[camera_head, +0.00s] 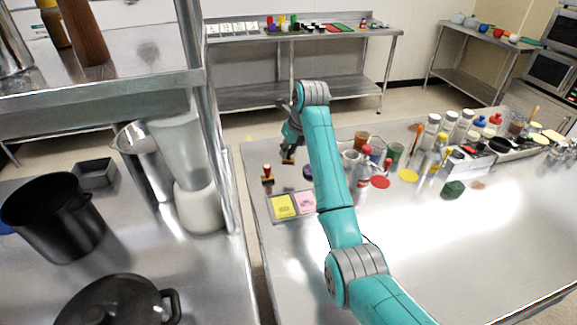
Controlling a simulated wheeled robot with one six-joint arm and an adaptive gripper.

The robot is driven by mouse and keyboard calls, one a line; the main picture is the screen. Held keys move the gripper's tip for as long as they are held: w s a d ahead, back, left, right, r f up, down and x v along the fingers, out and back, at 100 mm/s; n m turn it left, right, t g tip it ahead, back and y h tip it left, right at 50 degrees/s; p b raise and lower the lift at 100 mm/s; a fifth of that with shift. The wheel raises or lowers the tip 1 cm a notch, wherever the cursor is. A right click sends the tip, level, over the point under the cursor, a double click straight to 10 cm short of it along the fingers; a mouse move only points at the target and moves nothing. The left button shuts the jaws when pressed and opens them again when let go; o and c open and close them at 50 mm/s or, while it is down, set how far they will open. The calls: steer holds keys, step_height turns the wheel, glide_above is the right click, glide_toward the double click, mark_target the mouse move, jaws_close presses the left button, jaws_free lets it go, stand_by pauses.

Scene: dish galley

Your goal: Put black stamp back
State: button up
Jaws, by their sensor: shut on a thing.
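My gripper (290,147) is small in the view, at the end of my teal arm over the left end of the steel table. It is shut on what looks like a black stamp (288,161), with its brown base showing below the fingers. The handle is mostly hidden by the fingers. I cannot tell whether the base touches the table. A red-handled stamp (267,173) stands upright to the left and nearer. A small dark round thing (308,171) lies right of the gripper, partly behind my arm.
A yellow card (283,207) and a pink card (304,203) lie on a tray in front. Bottles, cups and jars (432,132) crowd the table right of my arm. A shelf post (217,150) and a blender (197,190) stand left. The table's near right is mostly bare.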

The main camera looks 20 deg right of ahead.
mark_target(290, 160)
steer(key=shift+f, duration=2.95)
steer(key=shift+f, duration=0.1)
steer(key=o, duration=0.9)
steer(key=v, duration=1.2)
